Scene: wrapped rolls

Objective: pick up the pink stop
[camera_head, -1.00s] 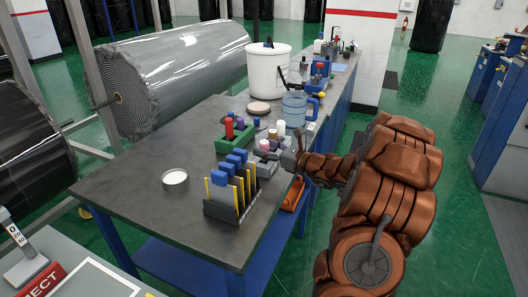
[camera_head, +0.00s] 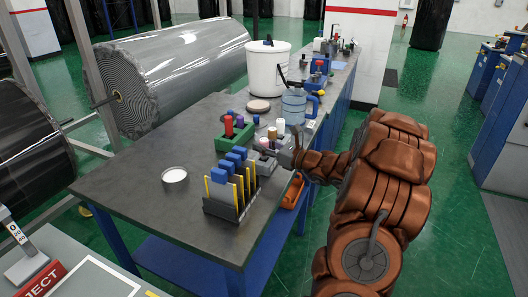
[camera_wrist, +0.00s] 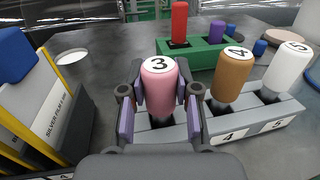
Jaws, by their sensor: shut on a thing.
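The pink stop (camera_wrist: 159,90) is a pink peg with a white top marked 3, upright in a grey slotted block (camera_wrist: 232,131) in the wrist view. My gripper (camera_wrist: 159,110) has one finger on each side of it and is shut on it. The head view shows my gripper (camera_head: 281,155) small at the table's right side, where the arm partly hides the block. The peg's lower end is inside the block's slot, and I cannot tell whether it has lifted.
A brown peg (camera_wrist: 232,77) marked 4 and a white peg (camera_wrist: 288,68) marked 5 stand close on the right. A green block (camera_wrist: 205,55) with a red peg (camera_wrist: 179,22) is behind. A rack of film cards (camera_wrist: 45,105) stands close on the left.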

